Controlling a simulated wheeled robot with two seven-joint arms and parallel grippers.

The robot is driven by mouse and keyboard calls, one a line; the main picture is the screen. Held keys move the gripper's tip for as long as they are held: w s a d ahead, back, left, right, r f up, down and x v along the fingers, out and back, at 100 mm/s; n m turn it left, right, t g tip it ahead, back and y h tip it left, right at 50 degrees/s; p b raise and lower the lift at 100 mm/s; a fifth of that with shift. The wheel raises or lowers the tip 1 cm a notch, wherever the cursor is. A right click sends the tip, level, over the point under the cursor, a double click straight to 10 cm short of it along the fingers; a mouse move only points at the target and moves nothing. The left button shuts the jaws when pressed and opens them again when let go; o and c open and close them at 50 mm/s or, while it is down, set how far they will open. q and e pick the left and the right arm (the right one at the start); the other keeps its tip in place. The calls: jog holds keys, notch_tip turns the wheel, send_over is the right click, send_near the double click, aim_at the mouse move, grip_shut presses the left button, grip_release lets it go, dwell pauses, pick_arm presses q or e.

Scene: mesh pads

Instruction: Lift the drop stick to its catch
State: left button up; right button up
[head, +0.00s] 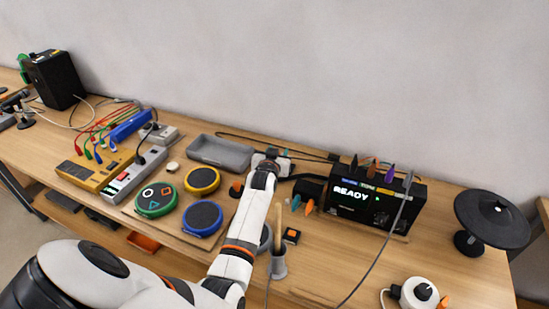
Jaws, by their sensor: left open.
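A pale wooden stick (278,228) stands nearly upright in a small grey cup (278,266), just right of my left forearm; it looks like the drop stick. I cannot make out its catch. My left arm reaches up from the bottom left across the bench, and my left gripper (270,158) is beyond the stick, near the back of the bench. It is open, with its fingers small and partly hidden by the wrist. Round mesh pads, green-rimmed (155,200), blue-rimmed (202,219) and yellow-rimmed (202,180), lie left of my arm. My right gripper is out of view.
A black box (375,206) reading READY stands right of my gripper; a thin cable hangs in front. A grey tray (220,153) sits behind the pads. A black dish on a stand (492,218) and a white round device (419,293) are at right. Wired modules (96,170) crowd the left.

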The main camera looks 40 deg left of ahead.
pick_arm(q)
jog(key=b+v, duration=0.1)
jog(key=v, duration=1)
jog(key=shift+s, duration=0.2)
jog(key=shift+d, duration=0.1)
